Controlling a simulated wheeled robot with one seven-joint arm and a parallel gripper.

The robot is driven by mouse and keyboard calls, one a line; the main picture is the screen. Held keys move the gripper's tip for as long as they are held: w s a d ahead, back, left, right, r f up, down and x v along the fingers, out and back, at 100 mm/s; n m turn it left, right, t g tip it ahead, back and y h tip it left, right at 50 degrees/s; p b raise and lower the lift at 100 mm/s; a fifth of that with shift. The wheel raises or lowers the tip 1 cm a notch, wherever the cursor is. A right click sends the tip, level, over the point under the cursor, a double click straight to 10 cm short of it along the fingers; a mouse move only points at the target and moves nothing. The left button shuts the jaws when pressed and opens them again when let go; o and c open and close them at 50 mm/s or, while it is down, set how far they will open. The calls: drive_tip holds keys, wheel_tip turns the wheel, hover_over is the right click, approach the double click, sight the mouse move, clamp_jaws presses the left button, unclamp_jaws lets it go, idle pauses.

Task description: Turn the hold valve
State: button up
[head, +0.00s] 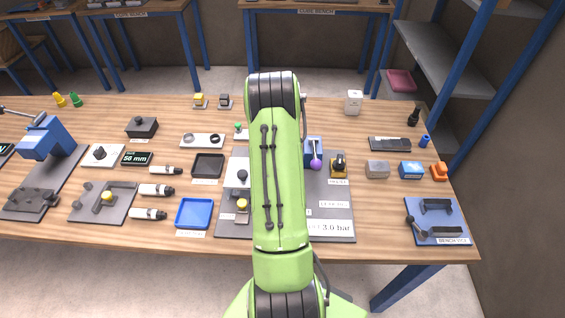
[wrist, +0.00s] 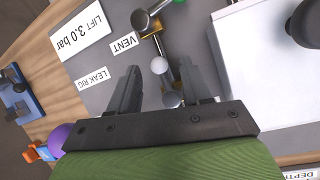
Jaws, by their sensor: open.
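No label reading "hold" is legible, so I cannot tell for certain which fitting is the hold valve. In the wrist view my gripper (wrist: 160,68) is open, its dark fingers pointing at a grey panel (wrist: 98,98). Small metal fittings (wrist: 163,45) with silver balls lie between and just beyond the fingertips. A brass-coloured piece (wrist: 150,27) shows next to the label VENT (wrist: 123,43). Whether the fingers touch any fitting is unclear. In the head view my green arm hides the gripper and the middle of the panel (head: 333,226).
A white block (wrist: 268,75) with a dark knob stands close to the right finger. A purple ball lever (head: 316,164) on a blue box and a black-and-yellow fitting (head: 339,164) stand right of my arm. A blue tray (head: 194,214) lies left of the panel.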

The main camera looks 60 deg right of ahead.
drive_tip(key=p+v, duration=0.2)
drive_tip(key=v, duration=1.2)
drive_tip(key=shift+r, duration=0.25)
drive_tip(key=shift+w+d, duration=0.1)
